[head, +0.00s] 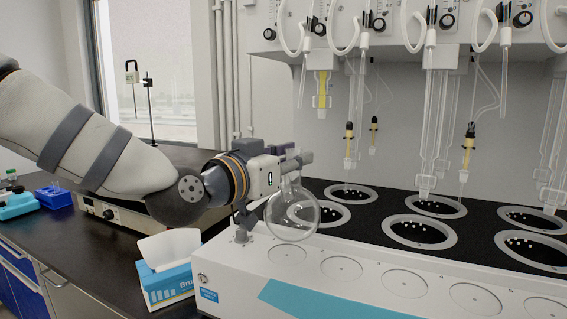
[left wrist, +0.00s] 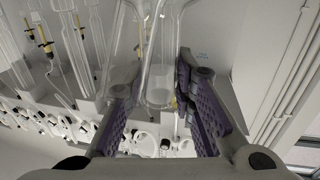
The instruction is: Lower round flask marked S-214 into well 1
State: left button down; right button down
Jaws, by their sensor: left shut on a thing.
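My left gripper (head: 296,163) is shut on a clear round flask (head: 292,216), whose bulb hangs below the fingers in the head view. In the left wrist view the flask's glass (left wrist: 160,85) shows between the two purple-lined fingers (left wrist: 157,85). I cannot read a mark on the flask. The wells have grey rims and white beads inside. No well number is legible. My right gripper is not in view.
Glass tubes hang above the wells, including a yellow-tipped one (head: 348,145) and a large clear one (head: 430,130). A tissue box (head: 168,283) stands left of the distiller. A white-topped device (head: 105,212) is under my left arm. Blue racks (head: 54,197) are at far left.

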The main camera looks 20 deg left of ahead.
pick_arm(q)
jog(key=w, duration=1.6)
notch_tip(320, 180, down, 8)
jog(key=shift+d+r+b, duration=0.15)
jog(key=shift+d+b, duration=0.15)
jog(key=shift+b, duration=0.1)
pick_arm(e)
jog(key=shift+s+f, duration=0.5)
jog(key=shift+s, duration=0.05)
pick_arm(q)
jog(key=shift+s+f, duration=0.1)
jog(key=shift+f, duration=0.1)
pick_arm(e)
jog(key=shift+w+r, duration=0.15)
pick_arm(q)
jog(key=shift+f, duration=0.25)
jog(key=c, duration=1.3)
grip_release()
jog(key=shift+f, duration=0.1)
